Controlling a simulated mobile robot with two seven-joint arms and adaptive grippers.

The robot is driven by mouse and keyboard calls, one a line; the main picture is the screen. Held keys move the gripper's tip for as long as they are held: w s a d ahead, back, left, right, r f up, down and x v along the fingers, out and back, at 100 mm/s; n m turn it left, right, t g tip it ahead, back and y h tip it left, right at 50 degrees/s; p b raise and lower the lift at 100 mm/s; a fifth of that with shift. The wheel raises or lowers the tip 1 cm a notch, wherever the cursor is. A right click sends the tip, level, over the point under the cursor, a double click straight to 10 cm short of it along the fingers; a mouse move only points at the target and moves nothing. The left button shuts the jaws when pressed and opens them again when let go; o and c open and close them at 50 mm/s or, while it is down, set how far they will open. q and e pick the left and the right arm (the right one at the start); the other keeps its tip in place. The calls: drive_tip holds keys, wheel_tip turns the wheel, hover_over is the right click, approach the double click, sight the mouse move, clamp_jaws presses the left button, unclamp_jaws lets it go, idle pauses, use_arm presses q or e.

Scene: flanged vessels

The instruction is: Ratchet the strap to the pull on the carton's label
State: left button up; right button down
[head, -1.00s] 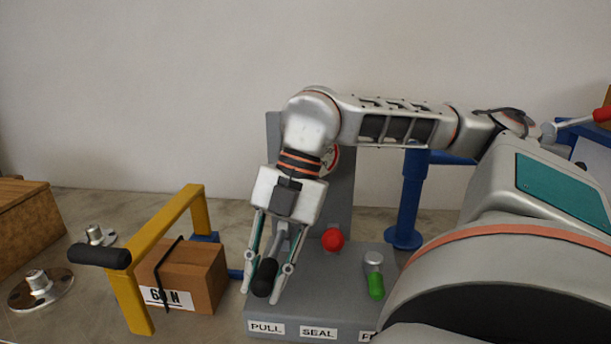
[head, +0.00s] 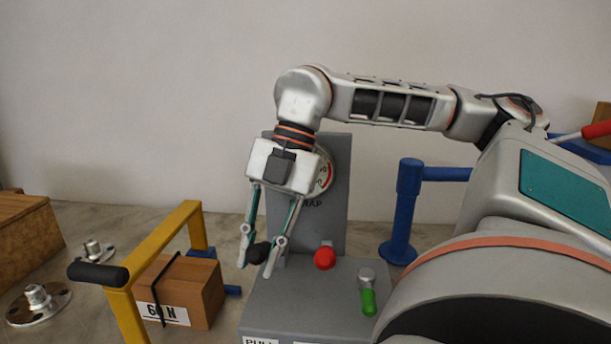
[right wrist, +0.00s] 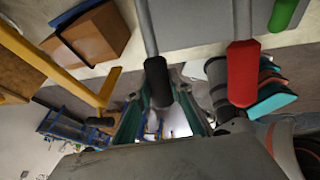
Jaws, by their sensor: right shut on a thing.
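My right gripper (head: 256,266) is shut on the black-gripped lever (head: 259,253) above the PULL label. In the right wrist view the black grip (right wrist: 158,82) lies between my fingers. A brown carton (head: 205,290) with a black strap (head: 157,293) around it sits to the left. Its white label (head: 177,314) ends in "N"; the strap crosses the figure, which looks like 60 or similar. A round gauge (head: 325,176) on the grey upright panel is partly hidden by my wrist, so I cannot read it. My left gripper is not in view.
The grey machine (head: 300,305) also has a red lever (head: 325,258) and a green one (head: 368,301) to the right. A yellow frame (head: 158,240) with a black handle stands by the carton. A blue post (head: 402,210) is behind. Metal flanges (head: 38,302) lie far left.

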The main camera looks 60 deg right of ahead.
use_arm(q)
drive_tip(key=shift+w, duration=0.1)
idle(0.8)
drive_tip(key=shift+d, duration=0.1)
use_arm(e)
drive_tip(key=c, duration=1.8)
unclamp_jaws()
drive_tip(key=shift+d, duration=0.15)
